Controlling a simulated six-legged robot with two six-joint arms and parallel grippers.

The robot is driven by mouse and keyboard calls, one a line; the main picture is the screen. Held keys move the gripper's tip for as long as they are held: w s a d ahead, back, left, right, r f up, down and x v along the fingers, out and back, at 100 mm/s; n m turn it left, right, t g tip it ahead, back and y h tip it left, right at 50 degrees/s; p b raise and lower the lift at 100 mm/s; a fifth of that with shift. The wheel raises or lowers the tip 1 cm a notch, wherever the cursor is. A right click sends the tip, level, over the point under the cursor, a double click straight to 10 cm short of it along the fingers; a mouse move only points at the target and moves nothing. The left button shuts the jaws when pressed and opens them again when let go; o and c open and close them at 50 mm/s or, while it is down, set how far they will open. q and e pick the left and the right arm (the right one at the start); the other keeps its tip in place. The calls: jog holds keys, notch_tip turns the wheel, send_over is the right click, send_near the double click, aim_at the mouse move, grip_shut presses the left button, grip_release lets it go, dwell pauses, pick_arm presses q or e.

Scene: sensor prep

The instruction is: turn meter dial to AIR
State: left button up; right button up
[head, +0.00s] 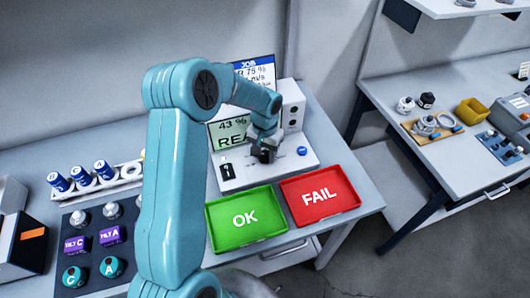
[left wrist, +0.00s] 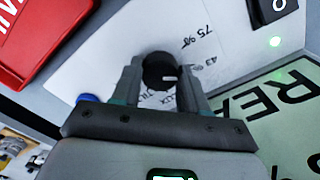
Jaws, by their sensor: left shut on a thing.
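The meter (head: 248,178) is a white box with a green display (head: 231,132) reading 43 % above cut-off letters. Its dial (left wrist: 153,71) is a round dark knob with a short white mark, seen in the left wrist view. My left gripper (head: 264,152) is at the meter's front panel, with its fingers shut on either side of the dial. In the left wrist view, handwriting-like labels surround the dial, including an upside-down 75 and 43; the AIR label cannot be made out. In the head view my gripper hides the dial.
A green OK tray (head: 245,243) and a red FAIL tray (head: 319,216) lie in front of the meter. A black switch (head: 228,171) and a blue button (head: 302,151) flank the dial. Blue-and-white cells (head: 82,175) stand at left. A second bench is at right.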

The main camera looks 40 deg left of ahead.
aim_at(265, 155)
pick_arm(q)
jog(key=m+b, duration=0.1)
jog(key=m, duration=0.2)
jog(key=shift+m+b, duration=0.5)
jog(key=shift+m, duration=1.4)
jog(key=o, duration=1.1)
jog(key=shift+c, duration=0.2)
notch_tip(265, 155, up, 16)
jog(key=b, duration=0.1)
jog(key=shift+r, duration=0.25)
jog(key=shift+d+f, duration=0.1)
